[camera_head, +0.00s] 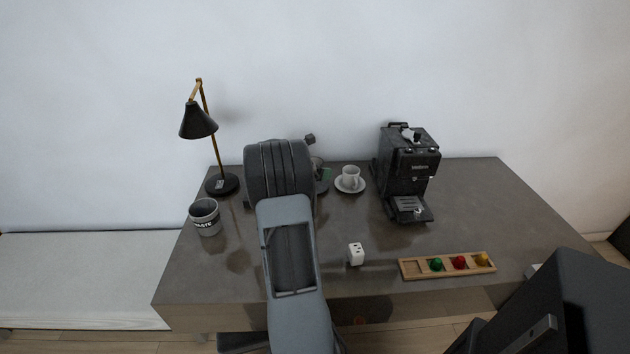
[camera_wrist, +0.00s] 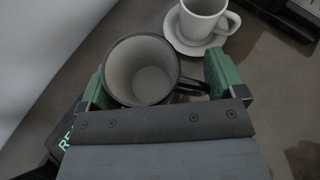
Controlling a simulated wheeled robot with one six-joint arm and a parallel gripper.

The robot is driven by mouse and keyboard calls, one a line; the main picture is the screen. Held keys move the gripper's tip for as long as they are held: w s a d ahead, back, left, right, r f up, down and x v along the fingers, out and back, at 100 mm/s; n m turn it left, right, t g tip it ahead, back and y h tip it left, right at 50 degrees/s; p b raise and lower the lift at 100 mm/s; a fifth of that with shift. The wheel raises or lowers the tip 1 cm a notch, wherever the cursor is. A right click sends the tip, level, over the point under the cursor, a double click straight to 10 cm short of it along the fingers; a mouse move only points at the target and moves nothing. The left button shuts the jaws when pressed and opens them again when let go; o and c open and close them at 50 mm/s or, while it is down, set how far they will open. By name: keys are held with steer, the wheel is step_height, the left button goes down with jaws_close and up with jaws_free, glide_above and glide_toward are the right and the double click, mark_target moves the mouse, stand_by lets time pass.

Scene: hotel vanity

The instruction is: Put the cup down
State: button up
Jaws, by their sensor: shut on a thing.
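A grey cup (camera_wrist: 145,68) with a dark rim and a dark handle is between the green fingers of my gripper (camera_wrist: 162,80) in the wrist view. My gripper is shut on it. The cup looks empty, and I look down into its open top. In the head view my arm hides most of the gripper and the cup; a bit of a green finger (camera_head: 326,174) shows just left of the white cup and saucer. I cannot tell whether the held cup touches the table.
A white cup (camera_head: 350,176) stands on a saucer (camera_head: 352,190), close by the held cup. A black coffee machine (camera_head: 408,165) is right of it. A lamp (camera_head: 198,122) and a lettered mug (camera_head: 205,217) are left. A white block (camera_head: 356,254) and a wooden tray (camera_head: 415,268) are in front.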

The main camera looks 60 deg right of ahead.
steer(key=shift+w+d+f, duration=0.4)
steer(key=shift+d+f, duration=0.05)
steer(key=shift+f, duration=0.3)
steer(key=shift+f+b, duration=0.4)
steer(key=shift+f, duration=1)
steer(key=shift+f, duration=0.15)
steer(key=o, duration=0.8)
